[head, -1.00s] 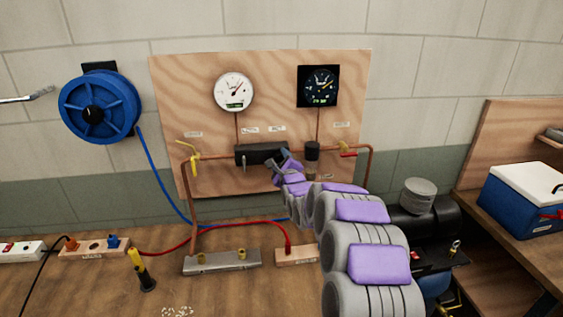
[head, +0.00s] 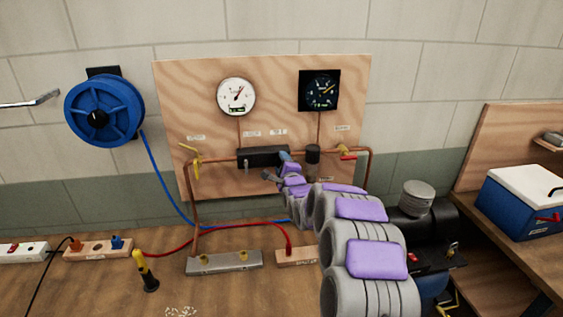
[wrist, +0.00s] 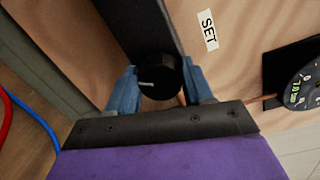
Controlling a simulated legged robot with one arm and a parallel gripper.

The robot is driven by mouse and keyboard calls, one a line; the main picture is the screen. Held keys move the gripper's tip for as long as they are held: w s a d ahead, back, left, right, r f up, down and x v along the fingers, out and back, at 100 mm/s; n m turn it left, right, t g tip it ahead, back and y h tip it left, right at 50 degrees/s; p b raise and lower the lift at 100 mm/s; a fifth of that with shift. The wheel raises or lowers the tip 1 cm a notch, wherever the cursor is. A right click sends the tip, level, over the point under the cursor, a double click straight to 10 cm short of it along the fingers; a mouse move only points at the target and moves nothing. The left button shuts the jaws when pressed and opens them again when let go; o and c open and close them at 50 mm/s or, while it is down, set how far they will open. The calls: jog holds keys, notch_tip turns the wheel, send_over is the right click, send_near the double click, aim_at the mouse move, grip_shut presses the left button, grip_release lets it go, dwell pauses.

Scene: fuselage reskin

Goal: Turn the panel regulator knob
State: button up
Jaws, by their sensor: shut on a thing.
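The wooden panel (head: 200,90) carries a black regulator block (head: 258,157) on copper pipes, with my gripper (head: 278,167) at its right end. In the wrist view, a round black knob (wrist: 158,72) with a pale pointer line sits between the two blue fingers of my gripper (wrist: 160,80). The fingers are closed on the knob's sides. The knob is hidden behind my gripper in the head view. A white gauge (head: 236,96) and a black gauge (head: 320,90) are above. A "SET" label (wrist: 208,29) is beside the knob in the wrist view.
A black cylinder (head: 312,155) and a red-handled yellow valve (head: 344,152) are close to the right of my gripper. A yellow-handled valve (head: 196,161) is at left. A blue hose reel (head: 103,108) hangs on the wall. A metal block (head: 224,263) lies on the bench.

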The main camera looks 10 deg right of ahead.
jog(key=n+p, duration=0.1)
jog(key=n, duration=0.3)
jog(key=n+h+p, duration=0.1)
jog(key=n, duration=0.4)
jog(key=f+n+p, duration=0.1)
jog(key=n, duration=0.4)
jog(key=shift+g+h, duration=0.4)
jog(key=n+p, duration=0.1)
jog(key=n, duration=0.5)
jog(key=shift+h, duration=0.4)
jog(key=n, duration=0.5)
jog(key=shift+r+t, duration=0.15)
jog(key=shift+t, duration=0.25)
jog(key=shift+n+h, duration=0.3)
jog(key=o, duration=1)
jog(key=shift+r, duration=0.1)
